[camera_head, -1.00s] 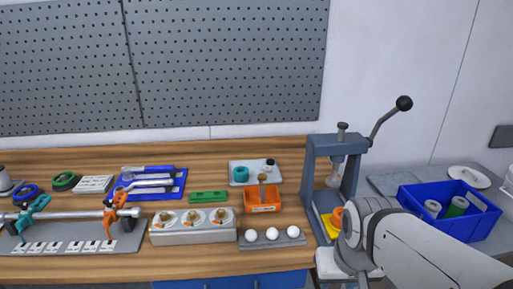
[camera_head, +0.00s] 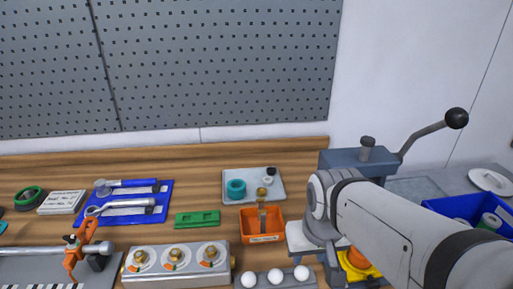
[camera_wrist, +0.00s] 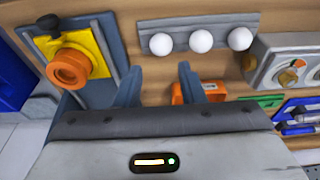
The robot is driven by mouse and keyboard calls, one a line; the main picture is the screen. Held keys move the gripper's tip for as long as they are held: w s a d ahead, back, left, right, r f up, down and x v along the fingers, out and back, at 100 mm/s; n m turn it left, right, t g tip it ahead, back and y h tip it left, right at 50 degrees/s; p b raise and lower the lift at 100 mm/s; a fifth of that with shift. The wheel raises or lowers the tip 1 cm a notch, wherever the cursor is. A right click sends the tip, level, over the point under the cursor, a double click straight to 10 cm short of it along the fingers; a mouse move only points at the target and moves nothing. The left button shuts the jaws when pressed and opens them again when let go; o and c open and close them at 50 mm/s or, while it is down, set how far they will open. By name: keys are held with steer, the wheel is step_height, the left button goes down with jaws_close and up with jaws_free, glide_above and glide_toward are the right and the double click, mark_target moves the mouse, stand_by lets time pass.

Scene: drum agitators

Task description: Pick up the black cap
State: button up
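The black cap (camera_head: 269,171) is a small dark round piece near the back right corner of a light grey tray (camera_head: 232,195) on the wooden bench. A teal ring (camera_head: 236,189) and a small brass piece (camera_head: 262,192) are on the same tray. My gripper shows in the wrist view (camera_wrist: 159,82) with its two dark fingers apart and nothing visible between them. It is over the front of the bench, near the orange bin, away from the cap. The cap is not visible in the wrist view. In the head view my arm hides the fingers.
An orange bin (camera_head: 248,222) stands just in front of the tray. A blue-grey press (camera_head: 345,158) with a lever stands to its right, partly behind my arm. White balls on a holder (camera_head: 262,281), a gauge block (camera_head: 136,279) and a green block (camera_head: 181,220) lie nearby.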

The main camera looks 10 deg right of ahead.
steer(key=w+a+r+m+p, duration=0.1)
steer(key=w+r+m+p, duration=0.4)
steer(key=w, duration=0.5)
steer(key=m+y+p, duration=0.4)
steer(key=m+p, duration=0.1)
steer(key=m, duration=1.3)
glide_above(272, 169)
steer(key=s+d, duration=0.2)
steer(key=d, duration=0.1)
step_height(272, 169, down, 7)
steer(key=shift+g, duration=0.3)
steer(key=p+x, duration=0.2)
steer(key=x, duration=0.5)
steer(key=shift+w, duration=0.15)
steer(key=shift+d, duration=0.1)
steer(key=shift+c, duration=0.5)
steer(key=c, duration=0.5)
